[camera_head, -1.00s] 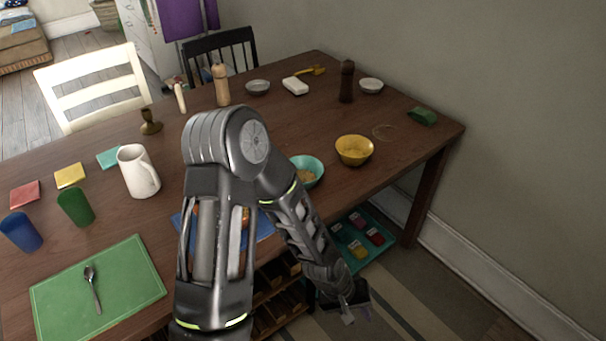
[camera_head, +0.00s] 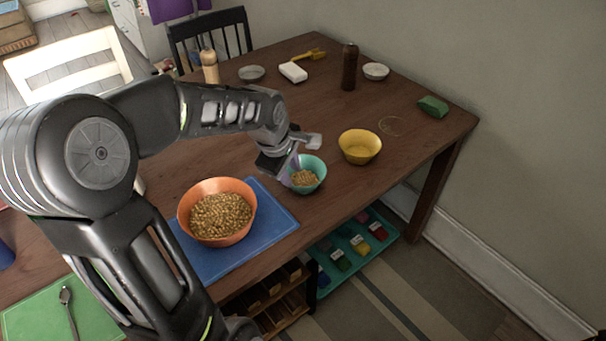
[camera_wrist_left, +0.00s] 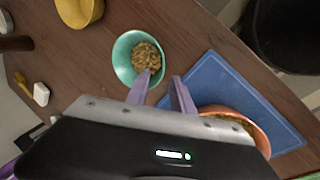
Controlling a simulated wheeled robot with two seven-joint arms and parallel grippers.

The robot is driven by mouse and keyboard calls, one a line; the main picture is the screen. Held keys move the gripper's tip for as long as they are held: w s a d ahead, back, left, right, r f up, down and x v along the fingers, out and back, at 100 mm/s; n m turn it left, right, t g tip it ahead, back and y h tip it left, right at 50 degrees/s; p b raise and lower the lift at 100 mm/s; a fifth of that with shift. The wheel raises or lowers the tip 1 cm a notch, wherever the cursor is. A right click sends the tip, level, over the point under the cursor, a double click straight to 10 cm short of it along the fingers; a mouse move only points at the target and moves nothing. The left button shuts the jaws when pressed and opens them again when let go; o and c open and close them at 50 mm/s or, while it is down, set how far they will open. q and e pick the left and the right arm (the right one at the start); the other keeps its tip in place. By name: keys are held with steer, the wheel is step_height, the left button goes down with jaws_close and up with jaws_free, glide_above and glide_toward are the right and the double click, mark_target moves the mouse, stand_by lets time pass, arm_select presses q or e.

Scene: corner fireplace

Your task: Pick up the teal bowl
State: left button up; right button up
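The teal bowl (camera_head: 308,173) stands upright on the brown table, holding small tan pieces; it also shows in the left wrist view (camera_wrist_left: 124,56). My left gripper (camera_head: 293,163) is just left of the bowl in the head view, near its rim. In the left wrist view, its two purple fingers (camera_wrist_left: 158,90) are spread apart, with nothing between them. One fingertip appears at or over the bowl's rim; I cannot tell if it touches. My right gripper is not in view.
An orange bowl (camera_head: 217,213) full of tan pieces sits on a blue mat (camera_head: 270,226) left of the teal bowl. A yellow bowl (camera_head: 360,147) stands to its right. A dark pepper mill (camera_head: 349,67) is farther back. The table's front edge is close to the teal bowl.

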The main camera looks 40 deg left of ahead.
mark_target(295, 185)
arm_select(q)
steer(key=shift+x, duration=1.35)
steer(key=x, duration=0.5)
steer(key=shift+f, duration=0.2)
steer(key=shift+s, duration=0.1)
jaws_close()
stand_by(0.9)
